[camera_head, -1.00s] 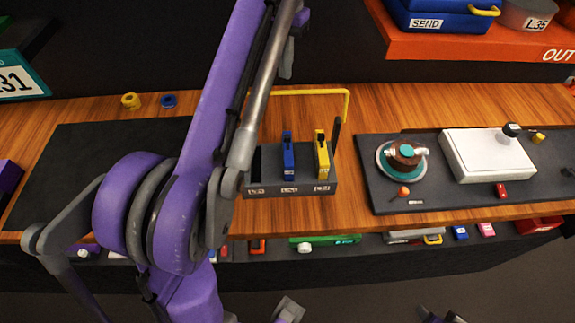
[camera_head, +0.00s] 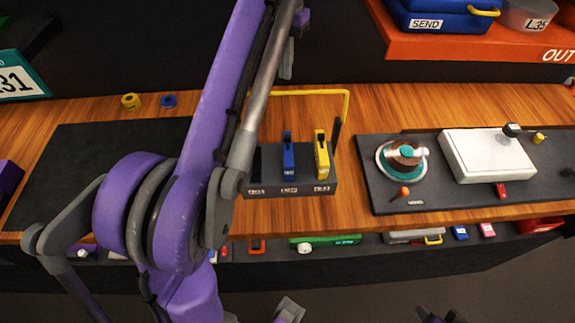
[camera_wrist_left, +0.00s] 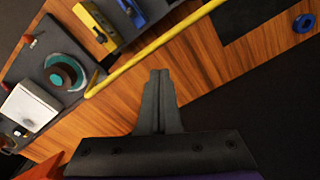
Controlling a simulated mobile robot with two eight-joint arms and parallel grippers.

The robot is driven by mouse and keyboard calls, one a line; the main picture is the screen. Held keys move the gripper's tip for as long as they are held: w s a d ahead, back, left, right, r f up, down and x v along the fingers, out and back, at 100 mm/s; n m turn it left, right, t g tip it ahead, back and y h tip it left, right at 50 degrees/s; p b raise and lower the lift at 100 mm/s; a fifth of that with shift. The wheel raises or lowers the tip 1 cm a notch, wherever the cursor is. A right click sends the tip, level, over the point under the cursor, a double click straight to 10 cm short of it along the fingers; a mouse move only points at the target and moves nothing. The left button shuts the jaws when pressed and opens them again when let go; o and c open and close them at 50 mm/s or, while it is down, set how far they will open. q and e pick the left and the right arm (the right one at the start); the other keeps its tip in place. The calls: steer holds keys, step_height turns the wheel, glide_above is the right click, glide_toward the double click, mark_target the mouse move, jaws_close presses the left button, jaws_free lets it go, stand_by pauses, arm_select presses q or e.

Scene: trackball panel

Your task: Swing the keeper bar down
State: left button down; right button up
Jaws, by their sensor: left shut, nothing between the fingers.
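The keeper bar appears to be the yellow rod (camera_head: 310,92) behind the dark rack (camera_head: 290,184). It runs across the back, raised above the wood, and bends down at its right end beside a dark post. It crosses the left wrist view diagonally as a yellow rod (camera_wrist_left: 150,50). My left gripper (camera_head: 287,66) is behind and above the bar, partly hidden by my own arm. In the left wrist view its fingers (camera_wrist_left: 160,74) are closed together and empty, their tips a little short of the bar. The rack's left side is hidden by my arm.
A blue block (camera_head: 288,158) and a yellow block (camera_head: 321,158) stand in the rack. To the right is the trackball (camera_head: 405,153) on a dark panel with a white box (camera_head: 488,156). Yellow (camera_head: 130,101) and blue (camera_head: 169,101) rings lie at the back left.

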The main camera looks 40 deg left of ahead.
arm_select(q)
steer(key=shift+f, duration=0.1)
stand_by(0.5)
step_height(320, 180, down, 6)
steer(key=b, duration=0.3)
stand_by(0.7)
steer(key=shift+s+d, duration=1.2)
steer(key=shift+s, duration=0.2)
steer(key=shift+s+d, duration=1.15)
steer(key=shift+s, duration=0.3)
steer(key=shift+s+d, duration=1.2)
steer(key=shift+s, duration=0.2)
